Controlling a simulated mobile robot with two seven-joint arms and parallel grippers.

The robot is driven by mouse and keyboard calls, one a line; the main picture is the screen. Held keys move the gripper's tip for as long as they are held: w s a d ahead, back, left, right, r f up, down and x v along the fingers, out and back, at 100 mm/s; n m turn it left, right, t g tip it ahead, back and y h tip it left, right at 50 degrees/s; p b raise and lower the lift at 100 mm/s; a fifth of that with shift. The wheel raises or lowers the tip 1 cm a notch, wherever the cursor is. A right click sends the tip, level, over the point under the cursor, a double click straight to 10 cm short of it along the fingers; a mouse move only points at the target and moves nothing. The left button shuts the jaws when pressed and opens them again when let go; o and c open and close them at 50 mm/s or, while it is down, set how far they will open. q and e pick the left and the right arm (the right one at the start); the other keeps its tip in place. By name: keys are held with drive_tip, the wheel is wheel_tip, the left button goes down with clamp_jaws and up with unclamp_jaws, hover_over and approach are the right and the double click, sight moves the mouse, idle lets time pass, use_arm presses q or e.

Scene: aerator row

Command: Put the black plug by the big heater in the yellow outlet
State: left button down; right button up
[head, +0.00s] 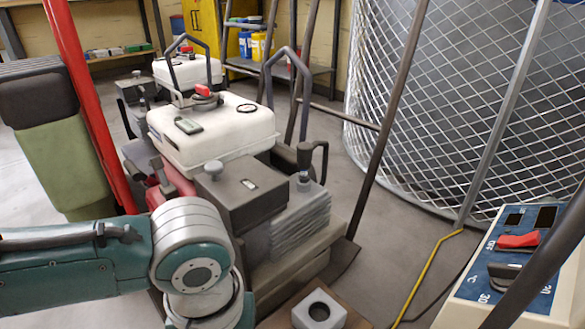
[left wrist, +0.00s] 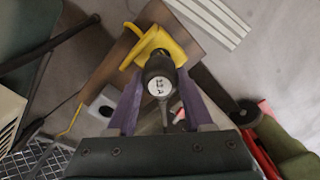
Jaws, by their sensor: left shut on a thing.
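In the left wrist view my left gripper (left wrist: 161,80) has its two purple fingers closed on the black plug (left wrist: 159,67). The plug's round white end label, apparently reading 32 A, faces the camera. The yellow outlet (left wrist: 137,53) lies directly beyond the plug, partly covered by it. I cannot tell whether the plug touches or enters it. In the head view my left arm reaches in from the left, but its gripper and the outlet do not show. A cream control box with a blue panel (head: 475,278), red switch and temperature dial stands at lower right, perhaps the heater.
A grey block with a round hole (head: 318,310) stands on a brown board, also visible in the left wrist view (left wrist: 103,105). A white-topped machine (head: 225,130) is in the middle. A yellow cable (head: 428,275) crosses the floor. A large mesh drum (head: 470,110) is at right.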

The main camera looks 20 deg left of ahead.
use_arm(q)
drive_tip(key=shift+p, duration=0.4)
idle(0.3)
drive_tip(key=shift+f+b, duration=1.45)
drive_tip(key=shift+f, duration=0.75)
drive_tip(key=shift+c, duration=1.4)
unclamp_jaws()
drive_tip(key=shift+o, duration=0.3)
drive_tip(key=shift+a, duration=0.1)
